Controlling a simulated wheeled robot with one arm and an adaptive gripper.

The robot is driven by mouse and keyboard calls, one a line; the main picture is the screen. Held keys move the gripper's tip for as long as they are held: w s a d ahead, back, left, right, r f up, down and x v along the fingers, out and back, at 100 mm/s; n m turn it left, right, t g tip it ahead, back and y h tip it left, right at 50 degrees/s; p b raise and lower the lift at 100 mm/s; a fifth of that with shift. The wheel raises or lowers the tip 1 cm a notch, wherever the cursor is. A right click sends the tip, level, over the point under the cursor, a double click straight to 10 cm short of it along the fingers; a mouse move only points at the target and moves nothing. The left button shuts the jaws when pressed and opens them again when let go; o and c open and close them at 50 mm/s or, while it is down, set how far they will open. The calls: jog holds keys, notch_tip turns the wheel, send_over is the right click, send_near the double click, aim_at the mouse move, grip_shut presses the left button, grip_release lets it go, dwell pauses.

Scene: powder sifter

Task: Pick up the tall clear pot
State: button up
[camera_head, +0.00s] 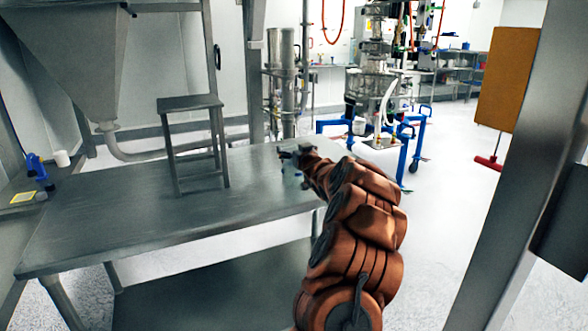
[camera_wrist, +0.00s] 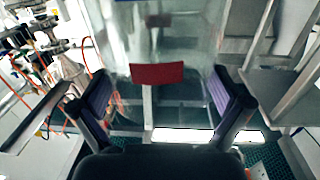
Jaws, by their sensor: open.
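A tall clear pot (camera_wrist: 180,40), see-through with a red label (camera_wrist: 157,74), fills the upper middle of the wrist view. Its top is cut off by the frame edge. My gripper (camera_wrist: 162,92) is open, with one purple-padded finger toward each side of the pot's lower visible part. I cannot tell whether either pad touches it. In the head view my gripper (camera_head: 297,156) is over the far right part of the steel table. The pot cannot be made out clearly there, being see-through and close to my gripper and arm.
The steel table (camera_head: 110,235) is mostly bare. A small metal stand (camera_head: 190,103) rises from it, left of my gripper. A large steel hopper (camera_head: 65,50) hangs at the left. A blue-framed machine (camera_head: 375,95) stands behind, and a steel post (camera_head: 505,190) at the right.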

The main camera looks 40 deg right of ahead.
jog(key=shift+w, duration=0.1)
jog(key=shift+c, duration=0.4)
jog(key=c, duration=1.1)
